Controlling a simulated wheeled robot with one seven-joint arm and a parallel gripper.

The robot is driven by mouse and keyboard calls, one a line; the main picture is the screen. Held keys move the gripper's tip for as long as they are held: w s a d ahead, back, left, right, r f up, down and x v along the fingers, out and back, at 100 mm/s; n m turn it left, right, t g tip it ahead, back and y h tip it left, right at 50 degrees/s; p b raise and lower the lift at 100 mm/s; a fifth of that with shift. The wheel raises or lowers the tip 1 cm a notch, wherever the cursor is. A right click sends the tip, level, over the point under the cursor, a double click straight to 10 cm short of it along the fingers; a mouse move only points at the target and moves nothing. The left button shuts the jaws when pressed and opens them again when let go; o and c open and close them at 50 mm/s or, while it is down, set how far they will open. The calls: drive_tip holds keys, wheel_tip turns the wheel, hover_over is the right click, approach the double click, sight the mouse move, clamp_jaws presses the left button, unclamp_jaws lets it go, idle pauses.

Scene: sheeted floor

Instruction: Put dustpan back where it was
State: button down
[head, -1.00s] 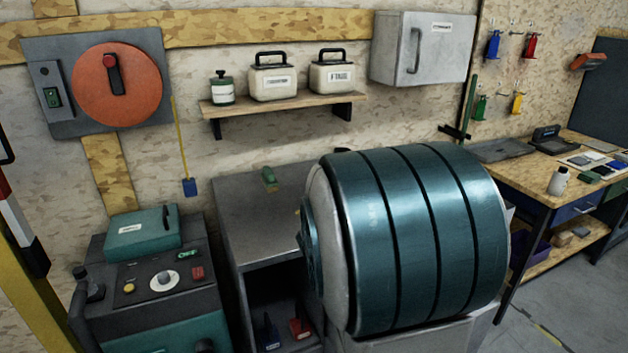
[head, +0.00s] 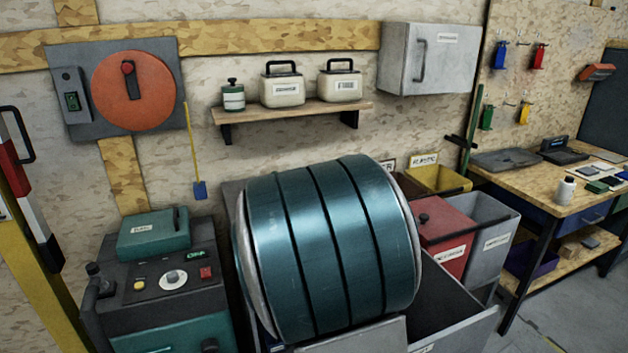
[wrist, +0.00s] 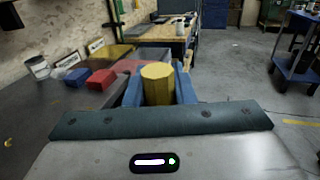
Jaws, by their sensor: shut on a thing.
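In the wrist view, my gripper (wrist: 158,88) has its two blue fingers on either side of a yellow, faceted piece (wrist: 157,76) and is shut on it. This piece looks like the end of the dustpan's handle. The rest of the dustpan is hidden, so I cannot tell its tilt or whether it touches anything. In the head view, my large teal arm part fills the lower middle and hides my gripper and the held thing.
The head view shows a red bin (head: 443,245), a grey bin (head: 490,250) and a yellow bin (head: 440,179) right of my arm. A dark control cabinet (head: 160,275) stands left. A shelf (head: 290,112) and a workbench (head: 545,185) lie beyond. Open floor (wrist: 245,75) shows right in the wrist view.

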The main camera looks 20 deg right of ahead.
drive_tip(key=w+a+f+n+t+y, duration=0.3)
drive_tip(key=w+a+f, duration=0.1)
drive_tip(key=a+f, duration=0.4)
drive_tip(key=w+a+f+n+t+y, duration=0.3)
drive_tip(key=w+a+f+t, duration=0.1)
drive_tip(key=a+f, duration=0.4)
drive_tip(key=w+a+f+n+t+y, duration=0.3)
drive_tip(key=w+a+f+t, duration=0.1)
drive_tip(key=a+f, duration=0.4)
wheel_tip(320, 180, down, 3)
drive_tip(key=shift+w+a+r+n, duration=0.15)
drive_tip(key=shift+w+a+n, duration=0.15)
drive_tip(key=shift+w, duration=0.45)
drive_tip(key=shift+s, duration=0.1)
